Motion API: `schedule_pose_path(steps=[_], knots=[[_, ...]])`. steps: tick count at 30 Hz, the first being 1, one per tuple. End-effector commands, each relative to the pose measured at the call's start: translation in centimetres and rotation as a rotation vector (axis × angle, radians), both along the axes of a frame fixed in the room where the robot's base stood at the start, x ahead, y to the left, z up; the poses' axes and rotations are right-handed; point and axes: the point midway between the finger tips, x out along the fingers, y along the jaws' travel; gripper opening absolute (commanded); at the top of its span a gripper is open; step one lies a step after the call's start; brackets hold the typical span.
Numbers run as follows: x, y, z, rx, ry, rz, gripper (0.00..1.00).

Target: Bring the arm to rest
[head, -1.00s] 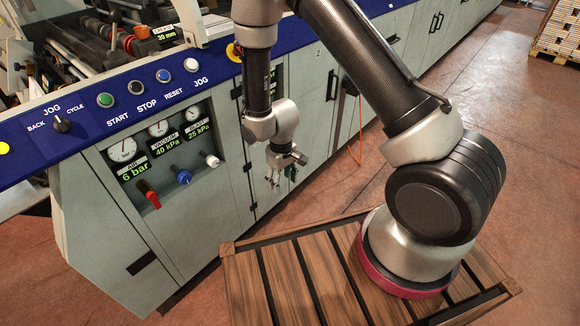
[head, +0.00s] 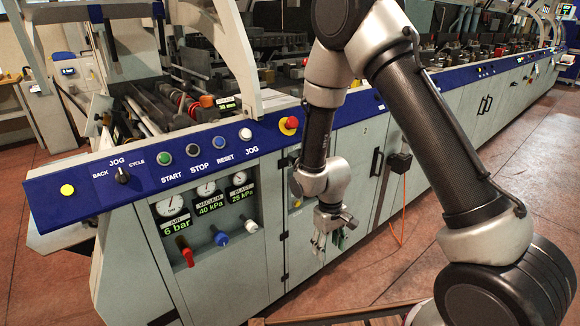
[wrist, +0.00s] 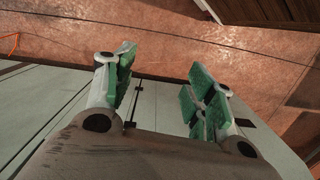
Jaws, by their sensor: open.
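My gripper (head: 328,238) hangs pointing down in the head view, in front of the grey cabinet doors (head: 352,196) of the machine and to the right of its gauge panel. Nothing is between its fingers. In the wrist view my gripper (wrist: 160,88) shows two fingers with green pads standing well apart. Past them are the reddish floor (wrist: 160,45) and the pale cabinet front (wrist: 60,110). My arm bends at the elbow above the gripper and comes back down at the right of the head view.
The blue control rail (head: 85,196) carries several buttons and a red emergency stop (head: 291,123). Below it are dials, a red valve handle (head: 187,257), a blue knob (head: 221,238) and a white knob (head: 250,226). A dark box (head: 400,163) with an orange cable sits right of the gripper. Floor is open at right.

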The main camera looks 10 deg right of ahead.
Motion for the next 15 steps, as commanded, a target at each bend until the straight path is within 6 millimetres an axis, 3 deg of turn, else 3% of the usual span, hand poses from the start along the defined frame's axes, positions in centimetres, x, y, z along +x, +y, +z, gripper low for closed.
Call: schedule_pose_path(steps=[5,7,15], knots=[[-4.0,-1.9,0.5,-0.067,0.142,0.001,0.55],[-5.7,-2.8,2.9,-0.092,0.194,-0.001,0.55],[-7.7,-6.1,13.3,-0.083,0.194,-0.069,0.55]])
